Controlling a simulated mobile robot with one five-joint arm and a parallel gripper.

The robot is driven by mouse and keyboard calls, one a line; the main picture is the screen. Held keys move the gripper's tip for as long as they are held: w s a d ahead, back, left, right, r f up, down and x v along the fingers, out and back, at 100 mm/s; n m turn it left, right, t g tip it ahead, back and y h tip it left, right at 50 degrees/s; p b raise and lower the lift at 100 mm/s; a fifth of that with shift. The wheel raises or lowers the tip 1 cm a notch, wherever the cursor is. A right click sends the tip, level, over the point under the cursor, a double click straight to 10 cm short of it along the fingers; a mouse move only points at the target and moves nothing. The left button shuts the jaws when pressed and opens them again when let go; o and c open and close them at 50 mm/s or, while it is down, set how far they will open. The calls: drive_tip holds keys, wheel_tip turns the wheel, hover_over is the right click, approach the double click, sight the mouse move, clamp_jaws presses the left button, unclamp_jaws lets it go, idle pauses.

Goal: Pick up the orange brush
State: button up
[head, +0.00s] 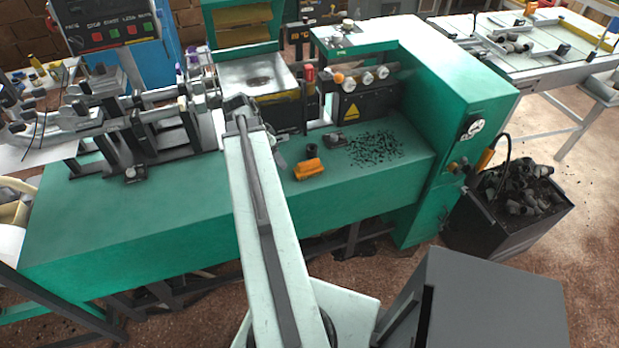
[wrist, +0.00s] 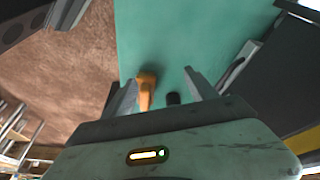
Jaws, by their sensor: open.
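The orange brush (head: 308,168) lies on the green bench of the machine in the head view, to the right of the end of my arm. In the wrist view the orange brush (wrist: 147,88) shows between the two fingers, closer to the left one. My gripper (wrist: 160,77) is open, with its fingers spread and nothing held. Whether the fingers are level with the brush or above it is hard to tell. In the head view my arm hides part of the bench, and the fingers are hard to make out.
A small dark cylinder (head: 312,149) stands just behind the brush. Dark scraps (head: 375,149) are scattered to its right. Machine shafts and clamps (head: 130,120) crowd the left. A black bin of dark plugs (head: 510,205) stands at the right. The bench front is clear.

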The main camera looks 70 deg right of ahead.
sight(308, 162)
drive_tip(key=s+d+m, duration=0.1)
drive_tip(key=s, duration=0.2)
drive_tip(key=s+d+m, duration=0.1)
drive_tip(key=s+d, duration=0.1)
drive_tip(key=s+d+f+m+g, duration=0.1)
drive_tip(key=s+m, duration=0.1)
drive_tip(key=s, duration=0.1)
drive_tip(key=shift+s+d+b, duration=0.35)
drive_tip(key=b+x, duration=0.2)
drive_tip(key=shift+f+b, duration=0.35)
drive_tip(key=shift+f, duration=0.1)
drive_tip(key=b+x, duration=0.4)
drive_tip(key=x, duration=0.1)
drive_tip(key=shift+d+b, duration=0.25)
drive_tip(key=shift+b, duration=0.1)
drive_tip(key=shift+w+r, duration=0.1)
drive_tip(key=shift+r, duration=0.05)
drive_tip(key=shift+c, duration=0.3)
clamp_jaws()
drive_tip(key=shift+r, duration=0.1)
wheel_tip(308, 162, up, 10)
drive_tip(key=p, duration=1)
drive_tip(key=shift+p, duration=0.3)
